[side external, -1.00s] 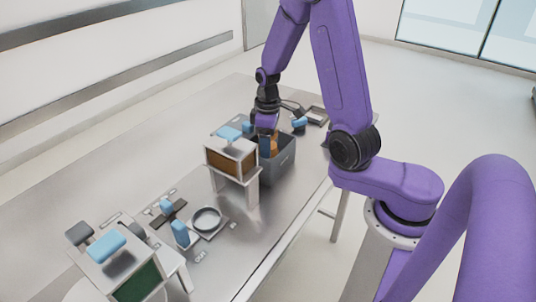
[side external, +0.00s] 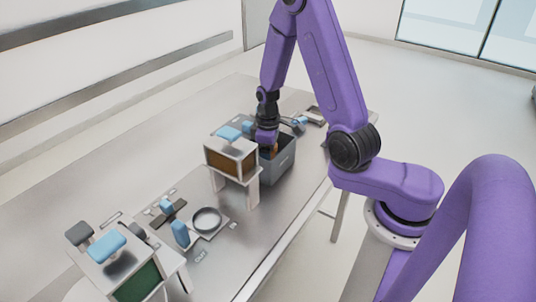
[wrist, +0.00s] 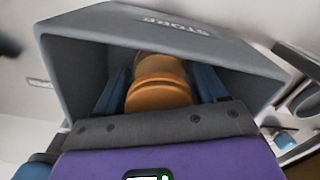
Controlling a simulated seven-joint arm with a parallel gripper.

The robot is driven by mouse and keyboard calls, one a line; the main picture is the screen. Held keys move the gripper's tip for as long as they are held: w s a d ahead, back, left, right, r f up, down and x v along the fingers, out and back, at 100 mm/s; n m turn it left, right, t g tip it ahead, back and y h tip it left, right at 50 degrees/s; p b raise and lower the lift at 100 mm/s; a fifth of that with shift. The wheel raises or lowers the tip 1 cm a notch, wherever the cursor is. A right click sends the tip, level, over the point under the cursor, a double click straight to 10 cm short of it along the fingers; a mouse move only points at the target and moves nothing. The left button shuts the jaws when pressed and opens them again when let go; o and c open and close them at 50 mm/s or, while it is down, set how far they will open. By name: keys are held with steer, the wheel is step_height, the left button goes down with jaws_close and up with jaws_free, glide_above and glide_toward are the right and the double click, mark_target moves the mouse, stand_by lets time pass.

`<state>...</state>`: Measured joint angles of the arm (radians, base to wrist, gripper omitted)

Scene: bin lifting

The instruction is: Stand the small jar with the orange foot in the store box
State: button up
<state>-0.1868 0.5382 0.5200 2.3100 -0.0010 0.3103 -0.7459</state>
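The store box (side external: 284,164) is a grey open-topped bin on the table, under my arm in the side view. Its wall with the word STORE (wrist: 180,25) fills the top of the wrist view. My gripper (wrist: 160,88) reaches into the box mouth, its blue fingers on either side of an orange-tan rounded jar (wrist: 160,94). The fingers appear to touch the jar, so the gripper is shut on it. In the side view my gripper (side external: 267,146) is low in the box and the jar is mostly hidden. The jar's lower end and the box floor cannot be seen clearly.
A white stand with a brown panel (side external: 230,160) stands close to the box's left. A round dish (side external: 207,219), blue pieces (side external: 180,232) and a green-panelled stand (side external: 135,283) are nearer the camera. Small items (side external: 300,124) lie behind the box.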

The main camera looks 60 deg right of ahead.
steer(key=shift+o, duration=0.9)
step_height(320, 180, up, 12)
steer(key=shift+r, duration=0.2)
